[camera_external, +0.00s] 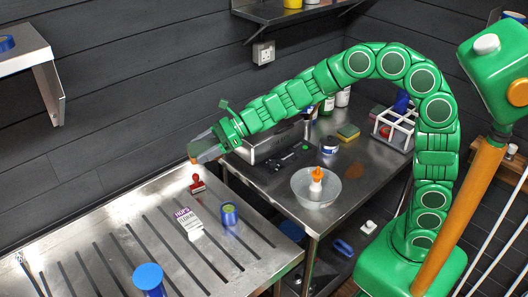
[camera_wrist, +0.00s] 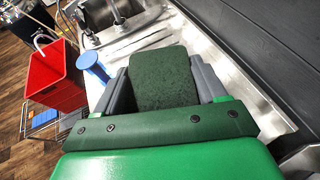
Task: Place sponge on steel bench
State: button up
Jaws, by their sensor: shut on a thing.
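A dark green scouring sponge (camera_wrist: 162,78) sits between the two grey fingers of my gripper (camera_wrist: 164,88) in the wrist view. My gripper (camera_external: 203,150) is shut on it. In the external view it hangs above the far right end of the slotted steel bench (camera_external: 90,225), with a gap below it. The sponge is mostly hidden there by the fingers; a small orange patch shows at the tip. A second steel bench (camera_external: 320,220) stands to the right. A separate yellow and green sponge (camera_external: 348,132) lies on it.
On the slotted bench are a red stamp (camera_external: 197,184), a hops packet (camera_external: 188,222), a blue-green can (camera_external: 229,213) and a blue round-topped object (camera_external: 149,278). The right bench holds a bowl (camera_external: 316,189) with an orange-capped bottle, and a white rack (camera_external: 394,130). The slotted bench's left part is clear.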

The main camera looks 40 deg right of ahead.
jog(key=s+a+f+n+g, duration=0.1)
jog(key=s+a+n+g, duration=0.35)
jog(key=s+a, duration=0.85)
send_over(169, 271)
jog(key=d, duration=0.1)
jog(key=shift+y, duration=0.4)
jog(key=f, duration=2.5)
jog(key=shift+s+d+f, duration=0.15)
jog(key=shift+s, duration=0.2)
jog(key=shift+w+a+f, duration=0.25)
jog(key=shift+a+f, duration=0.1)
jog(key=shift+f, duration=0.15)
jog(key=shift+w+a+f, duration=0.25)
jog(key=shift+a+f, duration=0.05)
jog(key=shift+f, duration=1.65)
jog(key=shift+f, duration=0.1)
jog(key=o, duration=1)
